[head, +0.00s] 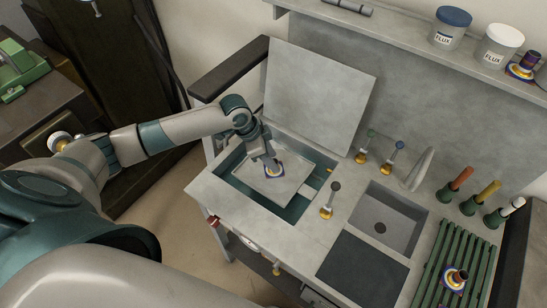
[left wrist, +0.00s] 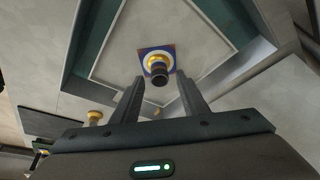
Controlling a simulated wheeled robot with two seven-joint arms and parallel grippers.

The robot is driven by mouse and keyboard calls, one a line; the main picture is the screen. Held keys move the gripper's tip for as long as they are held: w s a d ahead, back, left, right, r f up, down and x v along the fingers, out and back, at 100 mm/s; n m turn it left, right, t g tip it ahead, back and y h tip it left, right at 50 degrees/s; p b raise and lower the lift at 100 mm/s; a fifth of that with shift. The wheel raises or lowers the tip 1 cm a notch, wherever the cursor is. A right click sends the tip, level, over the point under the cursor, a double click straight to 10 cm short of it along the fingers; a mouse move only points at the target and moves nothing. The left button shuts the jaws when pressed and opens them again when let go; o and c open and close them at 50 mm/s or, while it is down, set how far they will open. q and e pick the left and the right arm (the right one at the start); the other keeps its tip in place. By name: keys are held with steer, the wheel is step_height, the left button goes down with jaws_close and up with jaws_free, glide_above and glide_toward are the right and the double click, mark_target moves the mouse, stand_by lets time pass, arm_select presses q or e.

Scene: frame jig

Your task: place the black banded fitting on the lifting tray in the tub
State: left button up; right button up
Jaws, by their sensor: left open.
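A fitting with a black tube end, a yellow and white ring and a square blue base (left wrist: 158,65) stands on the lifting tray (left wrist: 115,45) in the left wrist view. In the head view this fitting (head: 275,172) is on the pale lifting tray (head: 291,190), inside the teal-walled tub (head: 233,180). My left gripper (head: 270,161) is just above the fitting and partly hides it. Its two fingers (left wrist: 160,80) are apart, one on each side of the fitting's tube end, with nothing clamped between them. My right gripper is not seen.
A raised lid panel (head: 318,95) stands behind the tub. Taps (head: 329,200) and a sink (head: 388,222) are to its right. Similar fittings are on the green slatted rack (head: 428,275) and the upper shelf (head: 522,68), beside the flux jars (head: 498,45).

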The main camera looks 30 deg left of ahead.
arm_select(q)
steer(key=p+v, duration=0.8)
steer(key=v, duration=0.2)
